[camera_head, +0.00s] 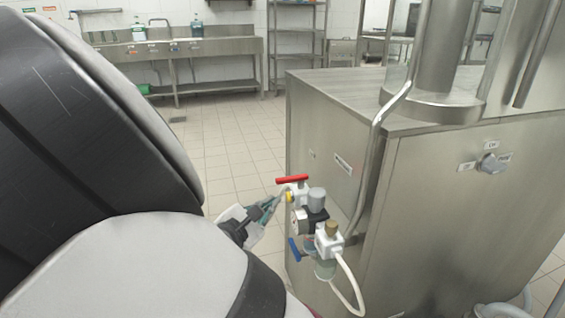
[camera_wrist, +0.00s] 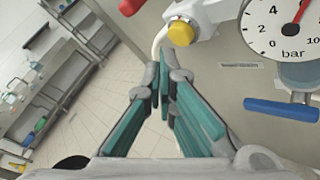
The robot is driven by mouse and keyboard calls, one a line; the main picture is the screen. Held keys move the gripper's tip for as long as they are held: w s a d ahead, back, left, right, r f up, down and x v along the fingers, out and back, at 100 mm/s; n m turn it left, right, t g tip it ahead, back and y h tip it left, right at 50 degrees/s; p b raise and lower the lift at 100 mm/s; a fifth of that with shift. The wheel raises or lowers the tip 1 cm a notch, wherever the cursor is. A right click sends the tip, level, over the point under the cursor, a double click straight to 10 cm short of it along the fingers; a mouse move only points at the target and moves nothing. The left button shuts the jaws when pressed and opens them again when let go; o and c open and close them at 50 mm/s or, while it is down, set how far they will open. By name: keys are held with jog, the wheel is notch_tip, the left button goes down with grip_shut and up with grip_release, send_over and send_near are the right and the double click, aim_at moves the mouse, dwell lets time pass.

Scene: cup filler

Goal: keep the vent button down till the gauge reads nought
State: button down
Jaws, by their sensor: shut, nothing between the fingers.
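The vent button appears to be the yellow knob (camera_wrist: 181,33) on a white fitting; it shows small in the head view (camera_head: 289,197). The round white gauge (camera_wrist: 285,28) is marked in bar, and its red needle points up and right, past the 4 and well away from the 0. In the head view the gauge (camera_head: 300,221) is too small to read. My gripper (camera_wrist: 164,78) is shut and empty, its fingertips just short of the yellow button in the wrist view. In the head view my gripper (camera_head: 277,195) is close to it; contact is not clear.
A red lever (camera_head: 292,179) sits above the fitting and a blue lever (camera_wrist: 281,109) below the gauge. A white hose (camera_head: 351,279) hangs from the assembly beside a steel cabinet (camera_head: 440,200). Open tiled floor (camera_head: 235,135) lies left; a sink bench (camera_head: 175,50) stands behind.

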jog(key=shift+d, duration=0.2)
jog(key=shift+w+d, duration=0.1)
jog(key=shift+d, duration=0.15)
jog(key=shift+w+d, duration=0.2)
jog(key=shift+d, duration=0.4)
dwell(3.4)
jog(key=shift+a, duration=0.1)
dwell(0.7)
jog(key=shift+s+a, duration=0.3)
jog(key=shift+a, duration=0.6)
jog(key=shift+s+a+p, duration=0.25)
jog(key=shift+a+p, duration=0.05)
jog(key=shift+a, duration=0.5)
jog(key=shift+s+a+p, duration=0.2)
jog(key=shift+a+p, duration=0.15)
jog(key=shift+a, duration=0.45)
jog(key=shift+s+a+p, duration=0.25)
jog(key=shift+a+p, duration=0.05)
jog(key=shift+a, duration=0.5)
